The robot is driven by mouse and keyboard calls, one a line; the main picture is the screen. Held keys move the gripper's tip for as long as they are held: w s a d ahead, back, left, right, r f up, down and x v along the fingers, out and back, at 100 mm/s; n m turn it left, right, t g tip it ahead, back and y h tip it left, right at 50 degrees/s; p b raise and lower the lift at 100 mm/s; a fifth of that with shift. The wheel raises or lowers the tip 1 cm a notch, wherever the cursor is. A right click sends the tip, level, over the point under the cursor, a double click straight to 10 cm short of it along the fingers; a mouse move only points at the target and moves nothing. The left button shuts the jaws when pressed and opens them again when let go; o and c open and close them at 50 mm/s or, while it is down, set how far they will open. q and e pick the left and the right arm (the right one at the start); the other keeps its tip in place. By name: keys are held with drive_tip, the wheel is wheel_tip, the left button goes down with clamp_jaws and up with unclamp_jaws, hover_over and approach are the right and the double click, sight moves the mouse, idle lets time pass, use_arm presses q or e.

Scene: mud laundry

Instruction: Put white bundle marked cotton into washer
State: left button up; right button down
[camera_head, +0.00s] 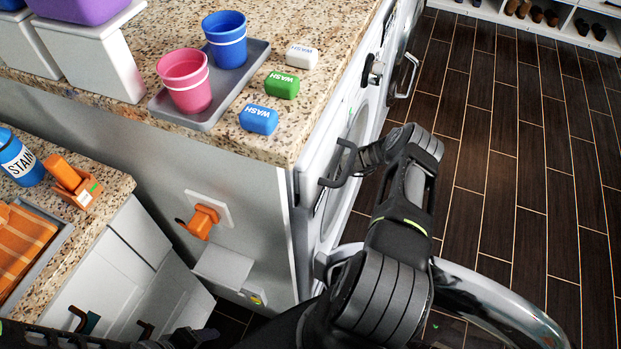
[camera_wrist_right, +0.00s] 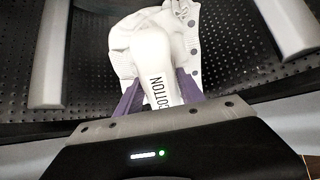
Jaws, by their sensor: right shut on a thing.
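The white cloth bundle (camera_wrist_right: 155,45) with the dark word COTTON shows in the right wrist view. My right gripper (camera_wrist_right: 160,92) is shut on it, with a purple finger on each side. Behind the bundle is a dark perforated drum wall (camera_wrist_right: 100,50) with pale ribs. In the head view my right arm reaches to the white front-loading washer (camera_head: 308,200) beside the counter end, and the right gripper itself is hidden. A round door (camera_head: 500,305) stands open low at the right. Dark parts of my left arm show at the bottom left; its fingers cannot be made out.
The granite counter (camera_head: 340,50) holds a grey tray (camera_head: 223,98) with pink and blue cups, and white, green and blue WASH blocks. A lower counter at left holds a blue STAIN bottle (camera_head: 18,160) and orange items. Dark tiled floor at right is clear.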

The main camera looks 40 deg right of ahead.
drive_tip(key=c, duration=0.6)
unclamp_jaws()
drive_tip(key=shift+c, duration=0.2)
drive_tip(key=v, duration=0.7)
drive_tip(key=shift+s+d+r, duration=0.1)
drive_tip(key=shift+s+r, duration=0.15)
drive_tip(key=shift+r, duration=0.1)
drive_tip(key=shift+s+f, duration=0.1)
drive_tip(key=shift+s, duration=0.05)
